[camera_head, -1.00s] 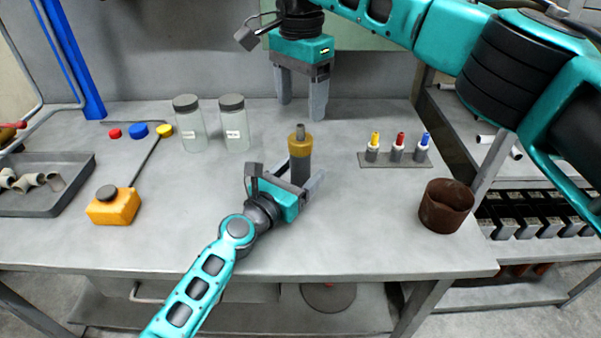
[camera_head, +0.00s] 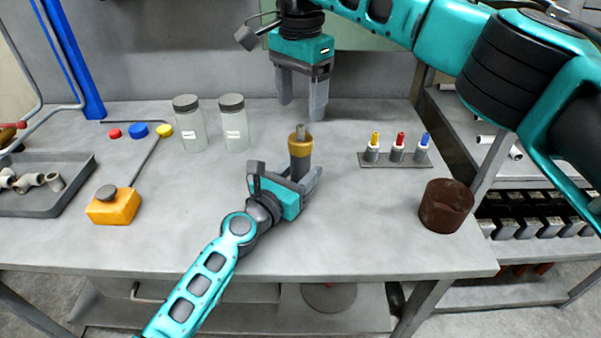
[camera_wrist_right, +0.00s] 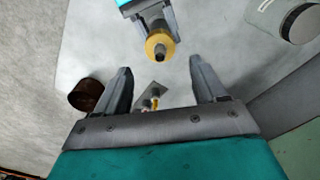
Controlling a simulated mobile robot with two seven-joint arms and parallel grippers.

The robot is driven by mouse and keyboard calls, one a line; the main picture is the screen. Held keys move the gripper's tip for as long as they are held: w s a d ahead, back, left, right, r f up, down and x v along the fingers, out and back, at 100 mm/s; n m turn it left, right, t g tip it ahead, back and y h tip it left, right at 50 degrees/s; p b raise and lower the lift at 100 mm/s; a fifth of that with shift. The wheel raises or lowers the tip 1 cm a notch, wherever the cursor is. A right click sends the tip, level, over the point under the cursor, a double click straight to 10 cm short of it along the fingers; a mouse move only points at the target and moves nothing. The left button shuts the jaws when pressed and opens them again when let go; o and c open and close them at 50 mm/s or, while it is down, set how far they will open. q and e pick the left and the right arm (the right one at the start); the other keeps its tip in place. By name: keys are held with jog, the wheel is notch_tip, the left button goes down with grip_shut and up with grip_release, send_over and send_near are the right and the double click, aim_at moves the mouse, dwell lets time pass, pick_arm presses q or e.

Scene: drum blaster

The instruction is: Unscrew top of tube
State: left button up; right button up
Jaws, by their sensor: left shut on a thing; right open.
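The tube (camera_head: 300,164) stands upright at the middle of the table, with a dark grey body and a gold top (camera_head: 300,147) that has a grey tip. My left gripper (camera_head: 303,177) is shut around the tube's body below the gold top. In the right wrist view the gold top (camera_wrist_right: 160,44) faces the camera, between my left gripper's fingers. My right gripper (camera_head: 302,100) is open and empty, pointing down above and behind the tube. Its two fingers (camera_wrist_right: 161,92) show apart in the right wrist view, with the tube beyond them.
Two glass jars (camera_head: 234,128) stand left of the tube. A rack (camera_head: 395,160) with yellow, red and blue-topped vials is at the right, near a rusty brown cup (camera_head: 445,206). A yellow box (camera_head: 114,207) and a grey tray (camera_head: 45,190) are at the left.

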aim_at(300, 125)
jog(key=m, duration=0.6)
jog(key=shift+m, duration=0.4)
jog(key=m, duration=0.3)
jog(key=shift+m, duration=0.3)
jog(key=m, duration=0.3)
jog(key=shift+m, duration=0.4)
jog(key=m, duration=0.3)
jog(key=shift+m, duration=0.4)
jog(key=m, duration=0.3)
jog(key=shift+m, duration=0.3)
jog(key=m, duration=0.3)
jog(key=shift+m, duration=0.4)
jog(key=m, duration=0.3)
jog(key=shift+m, duration=0.4)
jog(key=m, duration=0.5)
jog(key=shift+m, duration=0.3)
jog(key=m, duration=0.3)
jog(key=shift+m, duration=0.3)
jog(key=m, duration=0.5)
jog(key=shift+m, duration=0.3)
jog(key=m, duration=0.5)
jog(key=shift+f, duration=4)
